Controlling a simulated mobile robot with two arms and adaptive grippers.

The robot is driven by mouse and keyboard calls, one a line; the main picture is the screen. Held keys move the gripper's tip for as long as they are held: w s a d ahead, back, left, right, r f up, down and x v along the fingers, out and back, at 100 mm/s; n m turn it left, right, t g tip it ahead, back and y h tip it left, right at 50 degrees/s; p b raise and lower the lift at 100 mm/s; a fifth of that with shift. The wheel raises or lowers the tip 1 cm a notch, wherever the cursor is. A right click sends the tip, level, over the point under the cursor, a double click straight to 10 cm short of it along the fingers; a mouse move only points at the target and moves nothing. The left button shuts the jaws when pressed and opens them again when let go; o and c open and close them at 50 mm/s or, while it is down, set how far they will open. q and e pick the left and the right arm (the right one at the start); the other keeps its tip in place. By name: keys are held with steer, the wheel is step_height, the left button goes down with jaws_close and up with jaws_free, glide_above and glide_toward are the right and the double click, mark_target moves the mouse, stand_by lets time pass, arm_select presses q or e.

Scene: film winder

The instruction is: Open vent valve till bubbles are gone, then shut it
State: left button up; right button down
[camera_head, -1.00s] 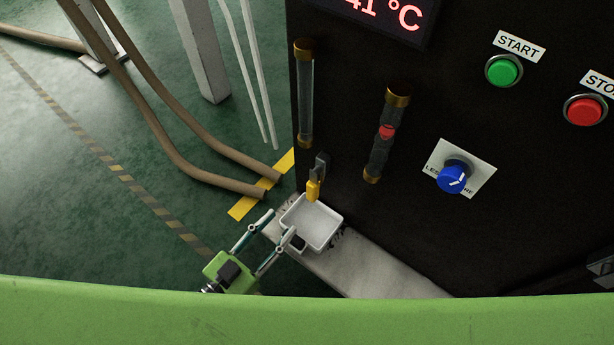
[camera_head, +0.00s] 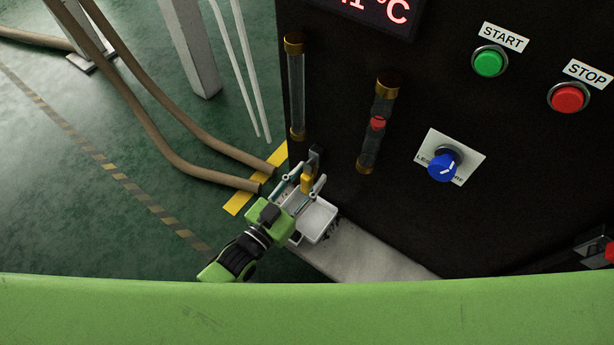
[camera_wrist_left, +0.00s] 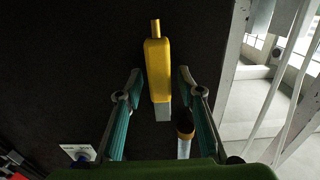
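The vent valve has a yellow handle (camera_head: 307,184) on a dark mount low on the black machine front, above a white tray (camera_head: 318,222). My left gripper (camera_head: 309,174) is open, with its teal fingers around the valve. In the left wrist view the yellow handle (camera_wrist_left: 157,70) lies between the two spread fingers, with a gap on each side. A clear sight tube (camera_head: 297,92) with brass ends stands above the valve. A second tube (camera_head: 368,152) holds a red float. I cannot make out bubbles in either tube.
A green START button (camera_head: 489,62), a red STOP button (camera_head: 568,97) and a blue knob (camera_head: 442,167) are on the panel at right. Brown hoses (camera_head: 150,130) lie on the floor at left. A pale ledge (camera_head: 375,255) runs below the panel.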

arm_select(q)
jaws_close()
steer(key=n, duration=0.1)
steer(key=d+n, duration=0.1)
steer(key=s+n, duration=0.1)
steer(key=n, duration=0.1)
steer(key=shift+d+r+p, duration=0.2)
steer(key=shift+r+p, duration=0.05)
steer(key=shift+p, duration=0.15)
steer(key=n, duration=0.1)
steer(key=s+d+n, duration=0.1)
steer(key=n, duration=0.1)
steer(key=shift+d+r+n+p, duration=0.1)
steer(key=shift+r+n+p, duration=0.2)
steer(key=shift+r, duration=0.1)
steer(key=n, duration=0.2)
steer(key=shift+s+d+r+n, duration=0.25)
steer(key=shift+d+r+n, duration=0.1)
steer(key=shift+r+n, duration=0.05)
steer(key=n, duration=0.1)
steer(key=r+n, duration=0.1)
steer(key=shift+s+d+n+p, duration=0.2)
steer(key=shift+n+p, duration=0.1)
steer(key=shift+n, duration=0.1)
steer(key=shift+s+d+r+n, duration=0.1)
steer(key=shift+r+n, duration=0.45)
steer(key=shift+n, duration=0.65)
steer(key=shift+d+r+n, duration=0.1)
steer(key=shift+r+n, duration=0.4)
steer(key=shift+n, duration=0.7)
